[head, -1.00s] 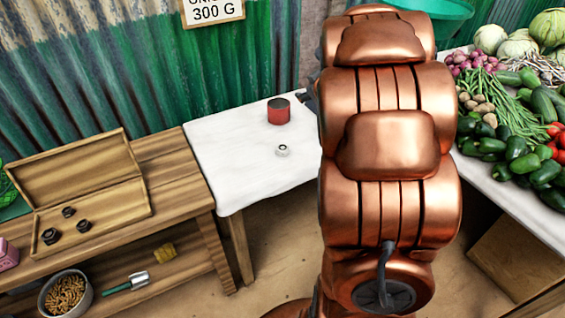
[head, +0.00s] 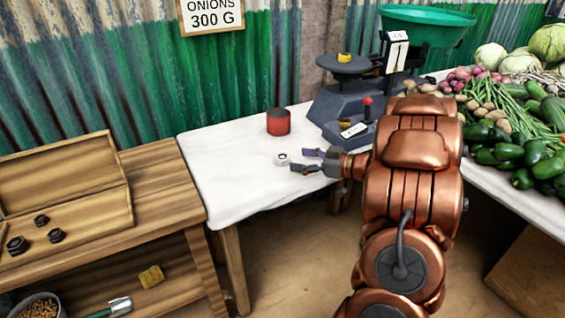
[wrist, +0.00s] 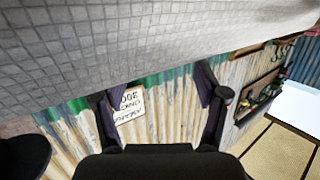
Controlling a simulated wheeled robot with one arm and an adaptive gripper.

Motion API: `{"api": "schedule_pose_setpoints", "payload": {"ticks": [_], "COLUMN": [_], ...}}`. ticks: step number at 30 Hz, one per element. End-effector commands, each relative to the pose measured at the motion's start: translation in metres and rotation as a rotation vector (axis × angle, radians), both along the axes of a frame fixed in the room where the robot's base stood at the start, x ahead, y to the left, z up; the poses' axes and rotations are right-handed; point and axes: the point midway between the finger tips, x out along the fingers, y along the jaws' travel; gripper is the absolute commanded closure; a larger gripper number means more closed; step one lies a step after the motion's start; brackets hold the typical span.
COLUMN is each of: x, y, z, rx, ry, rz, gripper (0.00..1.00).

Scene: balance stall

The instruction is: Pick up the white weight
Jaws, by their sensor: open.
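The white weight (head: 282,159) is a small, short ring-like piece lying on the white cloth-covered table (head: 235,190). My gripper (head: 298,161) is just to the right of it in the head view, with its two dark fingers pointing left and spread apart. Nothing shows between the fingers. In the wrist view my gripper (wrist: 163,92) is also open, with the sign and corrugated wall behind it; the weight does not show there. I cannot tell how high the fingers are above the cloth.
A red can-like weight (head: 278,122) stands behind the white one. A balance scale (head: 345,105) with a green pan (head: 428,22) stands at the back right. A wooden box (head: 70,200) with dark weights lies on the left bench. Vegetables (head: 520,120) fill the right table.

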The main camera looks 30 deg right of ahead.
Motion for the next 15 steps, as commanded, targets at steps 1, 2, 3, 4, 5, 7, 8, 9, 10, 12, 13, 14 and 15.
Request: {"api": "schedule_pose_setpoints", "payload": {"ticks": [1,2,3,4,5,7,8,9,10,12,13,14,15], "x": [0.005,0.007,0.009,0.01,0.012,0.015,0.017,0.019,0.022,0.029,0.032,0.035,0.038], "y": [0.004,0.005,0.006,0.006,0.007,0.009,0.01,0.012,0.014,0.018,0.02,0.023,0.025], "z": [-0.001,-0.002,-0.002,-0.002,-0.002,-0.003,-0.003,-0.004,-0.005,-0.006,-0.007,-0.008,-0.008], "rx": [0.001,0.001,0.001,0.001,0.0,0.0,0.0,0.0,0.0,-0.001,-0.001,-0.002,-0.001], "ry": [-0.001,-0.001,-0.001,-0.001,-0.001,-0.002,-0.002,-0.002,-0.002,0.0,0.0,0.0,0.0], "rz": [0.003,0.003,0.002,0.001,0.001,0.001,0.001,0.001,0.001,0.001,0.001,0.001,0.001], "gripper": [0.27,0.27,0.27,0.27,0.27,0.27,0.27,0.27,0.27,0.27,0.27,0.27,0.27]}}
